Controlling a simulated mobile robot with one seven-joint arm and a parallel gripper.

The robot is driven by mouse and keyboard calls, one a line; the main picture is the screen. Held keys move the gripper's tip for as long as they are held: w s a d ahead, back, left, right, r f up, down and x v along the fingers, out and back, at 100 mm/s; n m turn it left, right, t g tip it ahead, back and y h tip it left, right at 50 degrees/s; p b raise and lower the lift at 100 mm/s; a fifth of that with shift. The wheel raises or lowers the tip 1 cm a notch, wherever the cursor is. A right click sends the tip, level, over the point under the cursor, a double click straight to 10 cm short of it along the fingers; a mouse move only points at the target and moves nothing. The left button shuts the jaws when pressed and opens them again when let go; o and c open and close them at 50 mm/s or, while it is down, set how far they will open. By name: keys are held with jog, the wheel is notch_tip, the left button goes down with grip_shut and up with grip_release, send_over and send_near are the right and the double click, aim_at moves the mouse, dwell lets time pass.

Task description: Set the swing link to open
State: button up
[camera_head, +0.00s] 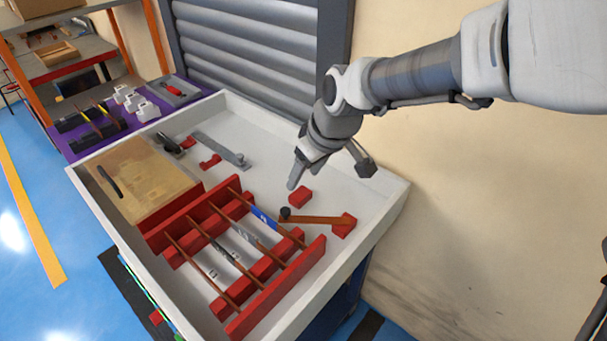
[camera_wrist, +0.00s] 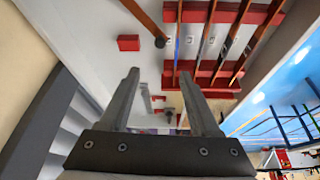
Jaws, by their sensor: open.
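The swing link (camera_head: 315,220) is a brown copper-coloured bar lying flat in the white tray, with a black knob (camera_head: 285,213) at its left end and a red block (camera_head: 344,225) at its right end. The knob end is close to the bar with the blue label; I cannot tell if they touch. A separate small red block (camera_head: 300,196) lies behind the link. My gripper (camera_head: 293,182) is open and empty, above the tray behind that block. In the wrist view the link (camera_wrist: 142,19), knob (camera_wrist: 160,42) and small red block (camera_wrist: 129,43) lie beyond the fingertips (camera_wrist: 158,73).
Red racks (camera_head: 275,290) hold several copper bars in front of the link. A wooden box (camera_head: 140,180), a grey flat lever (camera_head: 218,148) and small red blocks lie to the left. The tray's white rim (camera_head: 390,205) and the wall are on the right.

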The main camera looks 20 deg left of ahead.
jog(key=shift+a, duration=0.1)
jog(key=c, duration=0.4)
jog(key=shift+w+a+f+m, duration=0.3)
jog(key=shift+a+f+m, duration=0.05)
jog(key=shift+a+m, duration=0.1)
jog(key=c, duration=0.4)
jog(key=w+a+f+m, duration=0.1)
jog(key=a, duration=0.1)
jog(key=w+a+f+m+h, duration=0.1)
jog(key=a+f+m, duration=0.1)
jog(key=w+a+f+m+t, duration=0.1)
jog(key=m, duration=0.1)
jog(key=shift+w+a+f+h+p, duration=0.3)
jog(key=shift+w+a+f+p, duration=0.05)
jog(key=shift+a+f, duration=0.05)
grip_shut()
jog(key=shift+m+t, duration=0.3)
jog(key=shift+m, duration=0.35)
jog(key=x, duration=1.1)
jog(key=shift+w+a+b, duration=0.25)
jog(key=shift+a+b, duration=0.1)
jog(key=shift+b, duration=0.05)
jog(key=s, duration=0.1)
jog(key=s+d, duration=0.1)
jog(key=shift+s+d+r, duration=0.2)
jog(key=shift+s+d, duration=0.05)
jog(key=shift+s, duration=0.1)
jog(key=shift+s+d+f, duration=0.1)
jog(key=shift+s+d, duration=0.2)
jog(key=shift+s, duration=0.1)
